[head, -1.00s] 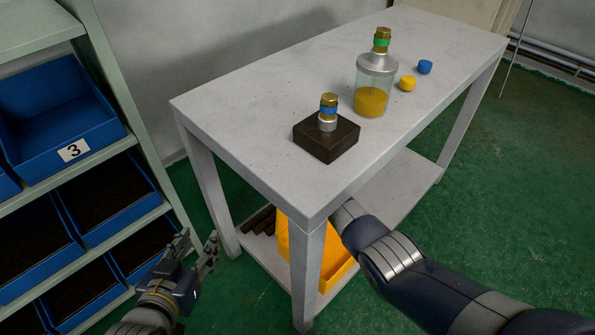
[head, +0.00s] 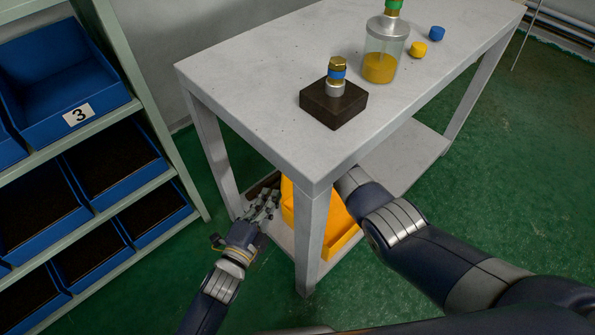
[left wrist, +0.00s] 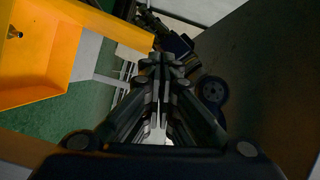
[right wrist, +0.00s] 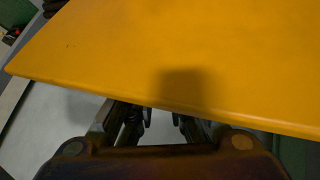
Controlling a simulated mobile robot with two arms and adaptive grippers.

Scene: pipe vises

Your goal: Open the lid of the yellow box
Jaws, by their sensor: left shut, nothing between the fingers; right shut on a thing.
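The yellow box (head: 338,238) is on the lower shelf of the white table, partly hidden by the table's leg and top. In the left wrist view its yellow walls (left wrist: 95,22) and a recess show at the left. In the right wrist view a wide flat yellow panel, apparently the lid (right wrist: 170,50), fills the upper part. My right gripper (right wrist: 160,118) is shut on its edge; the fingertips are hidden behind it. My left gripper (head: 268,203) is shut and empty, left of the box beside the table leg; it also shows in the left wrist view (left wrist: 160,62).
The white table (head: 240,90) bears a dark block (head: 325,108) with a fitting, a glass jar (head: 383,55) and yellow and blue caps. A rack with blue bins (head: 60,75) stands at the left. Green floor lies between rack and table.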

